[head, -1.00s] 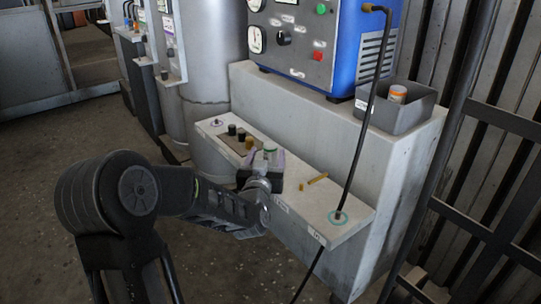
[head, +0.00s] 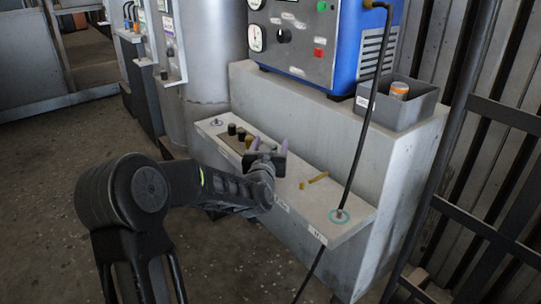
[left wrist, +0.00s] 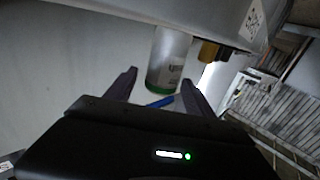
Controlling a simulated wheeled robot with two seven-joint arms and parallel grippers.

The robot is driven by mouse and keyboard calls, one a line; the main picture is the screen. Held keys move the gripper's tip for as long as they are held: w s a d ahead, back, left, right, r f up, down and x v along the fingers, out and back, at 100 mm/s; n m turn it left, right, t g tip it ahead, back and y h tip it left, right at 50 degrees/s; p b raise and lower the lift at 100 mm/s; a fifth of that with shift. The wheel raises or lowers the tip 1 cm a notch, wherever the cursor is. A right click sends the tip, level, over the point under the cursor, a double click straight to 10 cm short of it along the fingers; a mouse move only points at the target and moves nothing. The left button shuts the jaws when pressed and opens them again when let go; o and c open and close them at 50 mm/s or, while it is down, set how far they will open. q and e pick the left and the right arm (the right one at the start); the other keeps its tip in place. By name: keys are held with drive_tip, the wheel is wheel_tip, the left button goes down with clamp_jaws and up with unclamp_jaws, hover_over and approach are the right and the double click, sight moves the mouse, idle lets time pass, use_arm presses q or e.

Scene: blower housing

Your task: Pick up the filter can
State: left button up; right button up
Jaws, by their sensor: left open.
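A pale grey can with a green band (left wrist: 168,62), which looks like the filter can, shows in the left wrist view between and partly beyond my left fingertips. My left gripper (head: 270,145) is open over the middle of the pale ledge (head: 300,207) in the head view. Its two purple-grey fingers also show in the left wrist view (left wrist: 158,72), one on each side of the can. I cannot tell whether either finger touches it. In the head view the can is hidden by the gripper. My right gripper is not in view.
Black and yellow fittings (head: 241,134) stand left of the gripper. A yellow rod (head: 318,178) lies to its right. A grey bin (head: 415,112) holds an orange-and-white can (head: 399,90). A blue machine (head: 365,45) stands behind.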

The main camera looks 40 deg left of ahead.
use_arm(q)
drive_tip(key=shift+c, duration=0.5)
clamp_jaws()
idle(0.4)
